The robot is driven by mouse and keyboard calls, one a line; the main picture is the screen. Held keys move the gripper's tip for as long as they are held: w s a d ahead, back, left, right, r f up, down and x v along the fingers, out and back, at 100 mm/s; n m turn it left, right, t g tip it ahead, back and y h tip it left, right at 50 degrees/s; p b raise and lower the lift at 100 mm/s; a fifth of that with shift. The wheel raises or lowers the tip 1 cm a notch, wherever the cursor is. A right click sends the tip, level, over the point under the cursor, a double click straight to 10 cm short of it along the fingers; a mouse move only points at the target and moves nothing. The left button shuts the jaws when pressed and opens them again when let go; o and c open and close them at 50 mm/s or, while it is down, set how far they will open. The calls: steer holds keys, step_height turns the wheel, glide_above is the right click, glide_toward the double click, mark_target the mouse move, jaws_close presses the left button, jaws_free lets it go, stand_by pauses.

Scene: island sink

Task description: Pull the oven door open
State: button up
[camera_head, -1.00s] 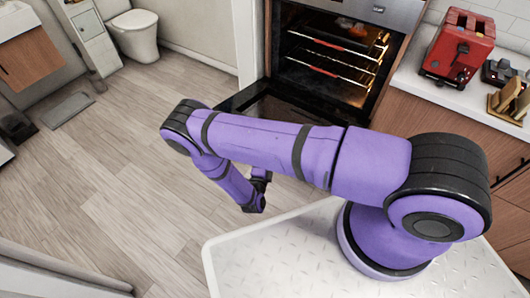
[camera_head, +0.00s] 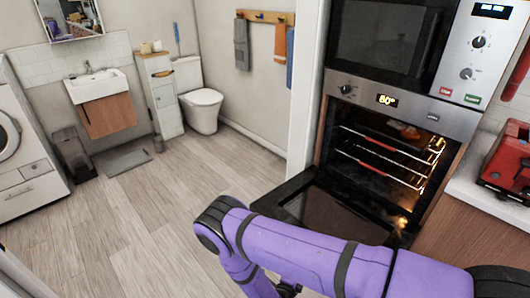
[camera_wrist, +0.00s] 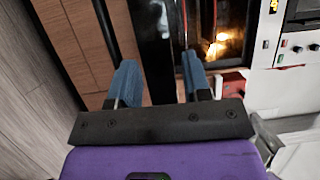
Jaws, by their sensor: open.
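The oven (camera_head: 390,150) is built into a tall unit, its cavity lit and its racks showing. Its dark glass door (camera_head: 335,212) is folded down and open, with its near part hidden behind my purple arm. In the wrist view my gripper (camera_wrist: 161,68) has two blue fingers spread apart. A glossy black panel, apparently the oven door (camera_wrist: 153,45), lies beyond and between the fingers; I cannot tell whether they touch it. The lit oven cavity (camera_wrist: 222,35) is to the right there. In the head view my gripper is mostly hidden behind the arm.
A microwave (camera_head: 385,38) is above the oven. A red toaster (camera_head: 508,165) stands on the counter at the right. Open wooden floor (camera_head: 150,215) lies to the left, with a toilet (camera_head: 203,95) and a sink cabinet (camera_head: 100,100) farther back.

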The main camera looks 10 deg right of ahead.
steer(key=w+d+r+m+g+h, duration=0.1)
steer(key=w+r+m+g+h, duration=0.25)
steer(key=r+m, duration=0.4)
steer(key=w+r+m+g+h, duration=0.25)
steer(key=r+m+g, duration=0.2)
steer(key=r, duration=0.65)
steer(key=d+r+m+g+y, duration=0.1)
steer(key=d+r+m+g, duration=0.25)
steer(key=r+m, duration=0.5)
steer(key=d+r+m+g+y, duration=0.1)
steer(key=d+r+m+g, duration=0.3)
steer(key=r, duration=0.8)
steer(key=s+d+r+m+g+y, duration=0.1)
steer(key=s+d+r+m+y, duration=0.1)
steer(key=s+r+m+y, duration=0.45)
steer(key=s+d+r+m+g+y, duration=0.15)
steer(key=s+r+m, duration=0.35)
steer(key=r, duration=0.5)
steer(key=s+r+m+t+y, duration=0.5)
steer(key=s+r+m+t, duration=0.2)
steer(key=s+r+m, duration=0.4)
steer(key=shift+s+d+m+t+y, duration=0.3)
steer(key=shift+s+d+m+y, duration=0.15)
steer(key=shift+s, duration=1.5)
steer(key=shift+a, duration=0.1)
